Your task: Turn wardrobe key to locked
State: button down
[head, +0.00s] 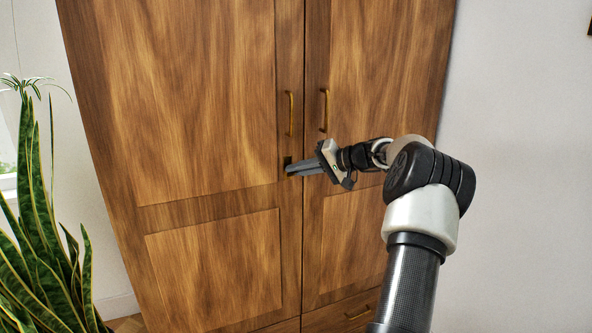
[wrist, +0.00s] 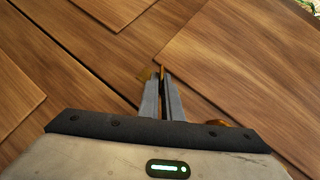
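The wooden wardrobe (head: 215,110) stands closed, its two doors meeting at a vertical seam. A small dark lock plate (head: 287,160) sits on the left door by the seam, below the handles. My gripper (head: 289,170) reaches in from the right, with its fingertips at the lock. In the wrist view, my fingers (wrist: 161,84) are close together with a thin brass key (wrist: 162,72) edge showing between their tips. Most of the key is hidden by the fingers. A brass patch shows just left of the tips. I cannot tell the key's exact angle.
Two brass handles, the left one (head: 290,113) and the right one (head: 325,110), stand out above my gripper. A drawer handle (head: 358,313) is low on the right. A tall potted plant (head: 40,230) stands at the left.

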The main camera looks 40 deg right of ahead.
jog(key=shift+d+f+m+t+y+b, duration=0.1)
jog(key=shift+f+m+t+y+b, duration=0.2)
jog(key=shift+m+t+y, duration=0.55)
jog(key=shift+d+f+m+t+y+b, duration=0.15)
jog(key=shift+m+t+y+b, duration=0.1)
jog(key=shift+m+t+y, duration=0.6)
jog(key=shift+a, duration=0.15)
jog(key=c, duration=2)
grip_release()
jog(key=p+v, duration=0.1)
jog(key=v, duration=1.6)
jog(key=shift+s, duration=0.25)
jog(key=shift+r, duration=0.15)
